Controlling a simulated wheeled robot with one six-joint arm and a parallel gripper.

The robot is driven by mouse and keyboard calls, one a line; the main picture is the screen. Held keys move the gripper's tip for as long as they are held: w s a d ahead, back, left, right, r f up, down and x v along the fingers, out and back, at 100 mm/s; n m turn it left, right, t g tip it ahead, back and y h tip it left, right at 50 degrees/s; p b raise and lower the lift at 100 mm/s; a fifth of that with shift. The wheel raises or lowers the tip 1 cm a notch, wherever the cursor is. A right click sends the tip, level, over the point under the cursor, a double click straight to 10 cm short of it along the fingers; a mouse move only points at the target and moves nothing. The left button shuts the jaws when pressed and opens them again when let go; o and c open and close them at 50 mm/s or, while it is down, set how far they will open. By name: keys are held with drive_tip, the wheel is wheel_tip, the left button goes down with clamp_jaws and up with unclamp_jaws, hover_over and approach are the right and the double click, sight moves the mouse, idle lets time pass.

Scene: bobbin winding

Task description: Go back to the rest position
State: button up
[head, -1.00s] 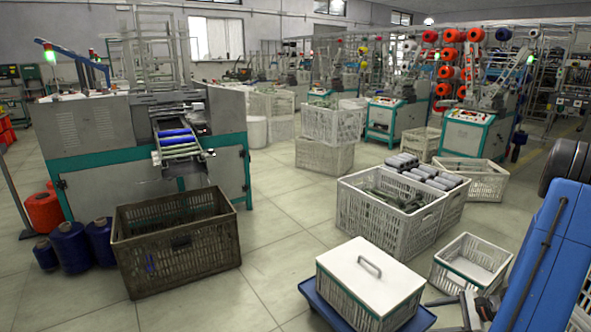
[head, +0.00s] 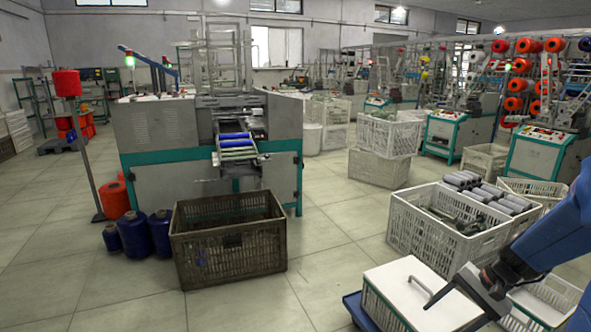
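My gripper (head: 455,308) shows at the lower right of the head view, at the end of my blue arm. Its dark fingers are spread apart with nothing seen between them. It appears in front of the right part of a white lidded crate (head: 378,303), whose lid has a handle (head: 420,285). I cannot tell whether it touches the lid. The lower part of the gripper is close to the bottom edge of the picture.
A brown crate (head: 230,262) stands before the winding machine (head: 160,135). Blue cones (head: 160,234) stand left of it. A white crate (head: 440,240) with grey rolls stands behind the lidded crate. Open floor (head: 330,290) lies between the brown and lidded crates.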

drive_tip(key=s+a+r+n+t+h, duration=0.1)
drive_tip(key=s+a+r+n+h, duration=0.1)
drive_tip(key=s+a+r+n, duration=0.3)
drive_tip(key=s+a+r+n+t+h, duration=0.2)
drive_tip(key=s+a+r+n, duration=0.3)
drive_tip(key=s, duration=0.5)
drive_tip(key=shift+s+a+r+h, duration=0.25)
drive_tip(key=shift+r+h, duration=0.55)
drive_tip(key=shift+r, duration=0.6)
